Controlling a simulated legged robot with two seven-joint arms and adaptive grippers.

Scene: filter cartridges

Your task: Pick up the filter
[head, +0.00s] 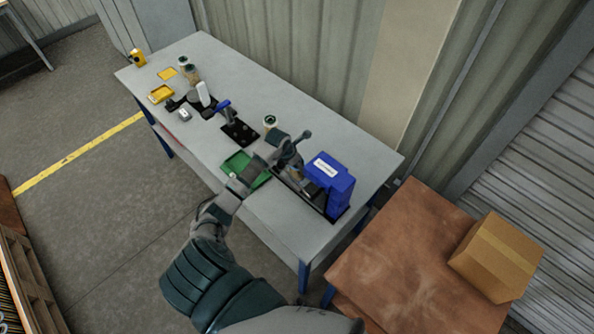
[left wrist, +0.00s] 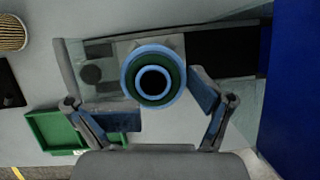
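A filter with a blue ring-shaped top and a dark centre hole (left wrist: 139,94) shows end-on in the left wrist view, over a grey plate. My left gripper (left wrist: 168,101) has its two fingers spread, one on each side of the filter's top. The right finger looks very close to the ring; I cannot tell whether it touches. In the head view my left gripper (head: 294,164) is over the table's near right part, left of the blue bin, and mostly hides the filter. My right gripper is not in view.
A blue bin (head: 334,184) stands close on the right. A green tray (head: 240,163) lies to the left. Another filter (head: 270,121) stands behind, and a black fixture with a blue handle (head: 239,131) is farther left. A cardboard box (head: 497,257) sits on a brown surface.

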